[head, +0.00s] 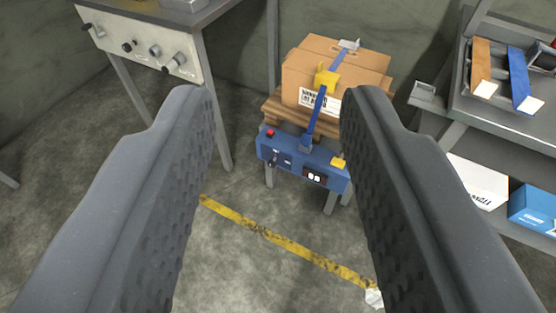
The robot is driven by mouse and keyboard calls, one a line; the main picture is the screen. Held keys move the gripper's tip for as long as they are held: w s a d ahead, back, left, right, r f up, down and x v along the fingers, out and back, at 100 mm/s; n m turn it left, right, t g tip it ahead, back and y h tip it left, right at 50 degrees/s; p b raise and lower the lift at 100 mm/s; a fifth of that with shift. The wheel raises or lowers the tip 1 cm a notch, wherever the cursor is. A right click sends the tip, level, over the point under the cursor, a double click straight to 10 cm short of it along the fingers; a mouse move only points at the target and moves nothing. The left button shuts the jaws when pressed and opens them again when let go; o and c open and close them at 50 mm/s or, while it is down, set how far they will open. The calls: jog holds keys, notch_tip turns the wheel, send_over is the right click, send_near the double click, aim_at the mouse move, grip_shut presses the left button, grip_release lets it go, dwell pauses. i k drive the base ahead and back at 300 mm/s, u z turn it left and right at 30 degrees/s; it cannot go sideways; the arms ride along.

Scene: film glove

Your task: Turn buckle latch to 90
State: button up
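A cardboard box (349,61) sits on a wooden pallet on a small stand, with a blue strap (315,118) running over it. A yellow buckle latch (327,80) sits on the strap at the box's front top edge. A blue control panel (300,165) with a red button, a yellow button and a small display is fixed to the stand's front. My gripper (277,105) is open and empty, its two dark textured fingers wide apart in the foreground. The buckle shows between the fingers, well beyond the tips. The right finger hides part of the box's lower right.
A table with a grey knob panel (141,45) stands at upper left. A grey bench (505,110) at right carries orange and blue bars, with a white box (478,181) and a blue box (535,205) on its lower shelf. A yellow floor line (280,238) crosses open concrete.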

aim_at(271, 163)
jog(key=u, duration=0.1)
jog(key=i, duration=0.85)
jog(key=z, duration=1.5)
jog(key=k, duration=0.95)
jog(key=u, duration=1.1)
jog(key=i, duration=0.85)
